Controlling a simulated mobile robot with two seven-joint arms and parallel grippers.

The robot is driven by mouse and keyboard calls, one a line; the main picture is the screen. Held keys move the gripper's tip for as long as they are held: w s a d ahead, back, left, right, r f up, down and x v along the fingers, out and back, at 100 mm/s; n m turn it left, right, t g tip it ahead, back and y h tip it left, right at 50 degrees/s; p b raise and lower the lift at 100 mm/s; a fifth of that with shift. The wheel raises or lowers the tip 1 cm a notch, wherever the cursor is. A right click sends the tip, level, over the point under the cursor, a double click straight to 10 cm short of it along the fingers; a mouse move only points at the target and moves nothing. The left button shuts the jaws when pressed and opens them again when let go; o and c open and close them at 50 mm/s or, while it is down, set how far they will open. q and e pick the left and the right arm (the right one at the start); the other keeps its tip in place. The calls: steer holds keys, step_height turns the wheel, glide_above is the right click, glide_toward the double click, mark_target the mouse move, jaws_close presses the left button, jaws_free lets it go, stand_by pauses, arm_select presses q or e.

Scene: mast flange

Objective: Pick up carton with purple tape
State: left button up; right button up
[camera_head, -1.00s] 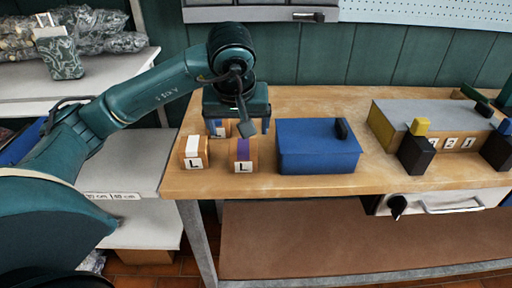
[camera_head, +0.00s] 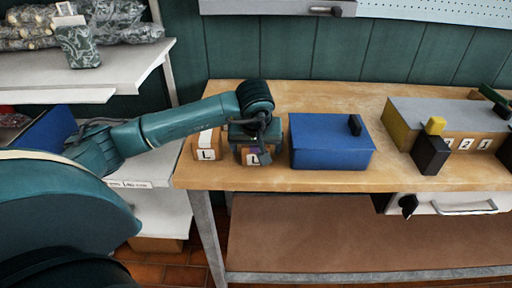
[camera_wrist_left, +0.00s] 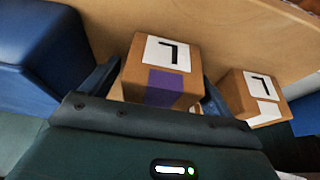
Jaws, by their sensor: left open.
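The carton with purple tape (camera_head: 250,158) stands on the wooden bench in the head view, mostly hidden under my left gripper (camera_head: 257,156). In the left wrist view this brown carton (camera_wrist_left: 151,68) shows its white L label and purple tape patch. It lies between the two fingers of my left gripper (camera_wrist_left: 158,92), which are open on either side of it. Whether a finger touches it I cannot tell. A second carton with white tape and an L label (camera_head: 207,146) stands just left of it; it also shows in the left wrist view (camera_wrist_left: 237,92).
A blue box (camera_head: 330,142) stands close to the right of the gripper; it also shows in the left wrist view (camera_wrist_left: 40,62). A grey-topped box (camera_head: 440,113) with dark and yellow blocks is farther right. The bench's front edge (camera_head: 300,182) is near.

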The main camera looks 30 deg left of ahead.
arm_select(q)
steer(key=c, duration=1.2)
